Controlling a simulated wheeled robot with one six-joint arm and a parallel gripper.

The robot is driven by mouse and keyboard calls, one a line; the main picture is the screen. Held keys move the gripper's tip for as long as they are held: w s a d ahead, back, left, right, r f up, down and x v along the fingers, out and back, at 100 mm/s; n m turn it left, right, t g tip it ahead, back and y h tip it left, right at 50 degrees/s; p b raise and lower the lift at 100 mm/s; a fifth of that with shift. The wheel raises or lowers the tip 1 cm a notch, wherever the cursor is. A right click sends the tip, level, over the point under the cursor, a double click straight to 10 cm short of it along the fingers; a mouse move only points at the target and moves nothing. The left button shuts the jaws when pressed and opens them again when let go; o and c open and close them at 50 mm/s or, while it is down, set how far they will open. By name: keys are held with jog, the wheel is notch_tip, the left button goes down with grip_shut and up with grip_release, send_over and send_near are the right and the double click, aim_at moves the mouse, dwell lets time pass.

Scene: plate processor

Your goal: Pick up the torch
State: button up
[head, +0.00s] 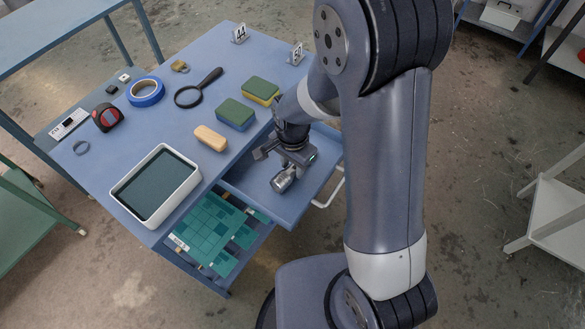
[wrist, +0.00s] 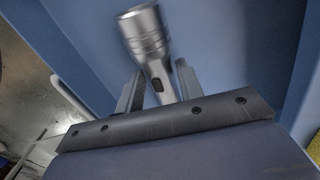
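The torch (head: 284,180) is a silver-grey metal flashlight with a wide ribbed head, in or just above the open drawer (head: 306,185) at the table's front. My gripper (head: 292,166) is down at the drawer, over the torch handle. In the wrist view the torch (wrist: 146,34) has its head beyond the fingertips. Its narrower handle, with a dark switch, runs between the two fingers of my gripper (wrist: 160,80). The fingers are close to both sides of the handle. I cannot tell whether they press on it, or whether the torch touches the drawer floor. My gripper hides part of the handle.
The blue table (head: 215,85) holds green-topped sponges (head: 236,114), a tan block (head: 211,138), a magnifier (head: 198,90), blue tape (head: 145,92), a tape measure (head: 107,117) and a white-rimmed tray (head: 193,182). A lower drawer holds green boards (head: 212,222). The drawer walls stand close around my gripper.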

grip_shut()
